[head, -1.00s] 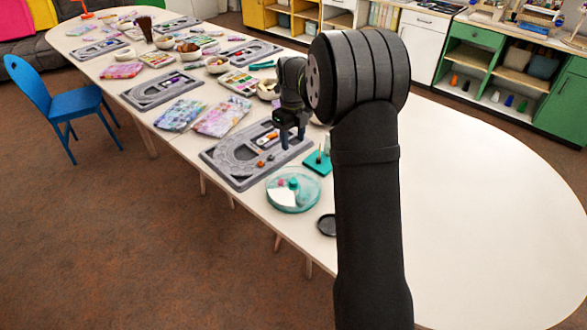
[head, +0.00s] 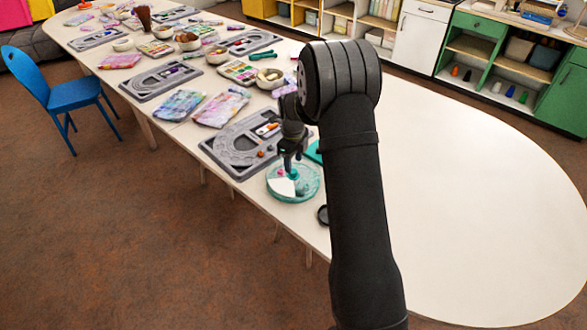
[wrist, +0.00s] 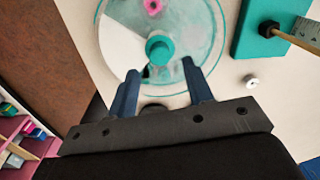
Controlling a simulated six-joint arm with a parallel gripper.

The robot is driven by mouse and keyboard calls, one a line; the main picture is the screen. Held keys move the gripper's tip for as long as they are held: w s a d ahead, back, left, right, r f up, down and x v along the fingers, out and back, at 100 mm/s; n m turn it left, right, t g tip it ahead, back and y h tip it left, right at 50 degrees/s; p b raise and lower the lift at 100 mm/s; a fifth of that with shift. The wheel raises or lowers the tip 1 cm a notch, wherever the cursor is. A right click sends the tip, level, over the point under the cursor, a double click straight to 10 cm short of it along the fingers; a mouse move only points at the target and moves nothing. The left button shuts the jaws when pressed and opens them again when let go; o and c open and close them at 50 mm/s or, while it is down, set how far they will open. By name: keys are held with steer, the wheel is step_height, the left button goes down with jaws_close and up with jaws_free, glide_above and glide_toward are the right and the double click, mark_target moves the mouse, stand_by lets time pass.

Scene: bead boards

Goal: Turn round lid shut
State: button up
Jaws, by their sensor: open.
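The round lid (head: 298,188) is a clear, teal-tinted disc on a round container near the table's front edge. It has a teal knob in the middle, which shows clearly in the wrist view (wrist: 159,50), and a white wedge-shaped area on its left. A pink flower-shaped bead (wrist: 153,6) shows at the lid's far side in the wrist view. My gripper (wrist: 160,78) is open and empty, with its two blue fingers spread over the near part of the lid, the knob just beyond and between them. In the head view my gripper (head: 290,160) hangs above the lid and hides part of it.
A teal block (wrist: 262,28) with a dark knob and a wooden stick stands right of the lid, beside a small white ring bead (wrist: 251,81). A grey bead board (head: 222,160) lies to the left. A small black dish (head: 323,215) is close by. The right table half is clear.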

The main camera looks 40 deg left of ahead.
mark_target(294, 171)
steer(key=shift+f, duration=2.05)
jaws_close()
